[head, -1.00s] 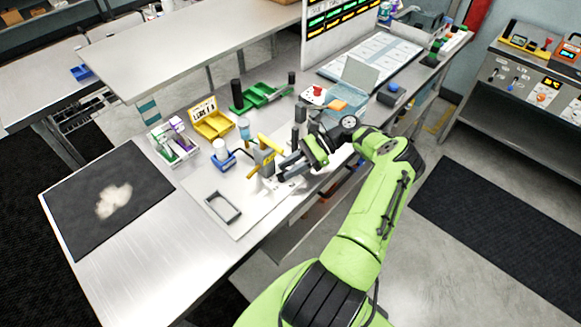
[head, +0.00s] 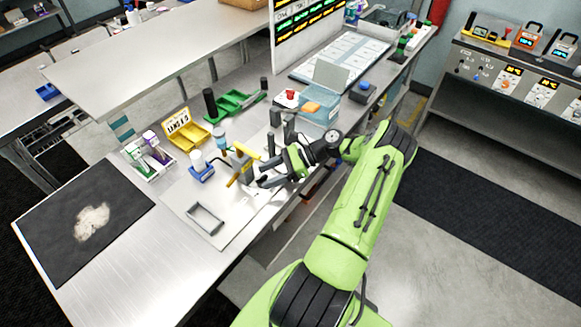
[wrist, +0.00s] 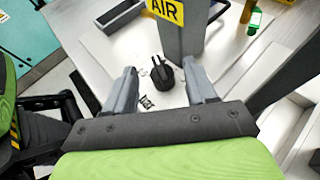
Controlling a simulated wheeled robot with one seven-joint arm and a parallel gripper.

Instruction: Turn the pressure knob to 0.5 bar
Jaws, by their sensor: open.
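The pressure knob (wrist: 167,76) is a round black knob with a raised grip bar, seen in the wrist view on a pale panel in front of a grey post (wrist: 179,38). A yellow AIR sign (wrist: 165,9) is on that post. Small dark markings (wrist: 147,101) lie beside the knob, too small to read. My gripper (wrist: 160,68) is open, with one grey finger on each side of the knob and visible gaps. In the head view my gripper (head: 260,175) is over the bench's near edge, and the knob cannot be made out there.
A dark rectangular frame (head: 205,219) lies on the pale plate left of my gripper. A blue-based holder (head: 201,172), a yellow bin (head: 187,135) and a green tray (head: 235,102) stand behind. A black mat (head: 60,232) lies at the left.

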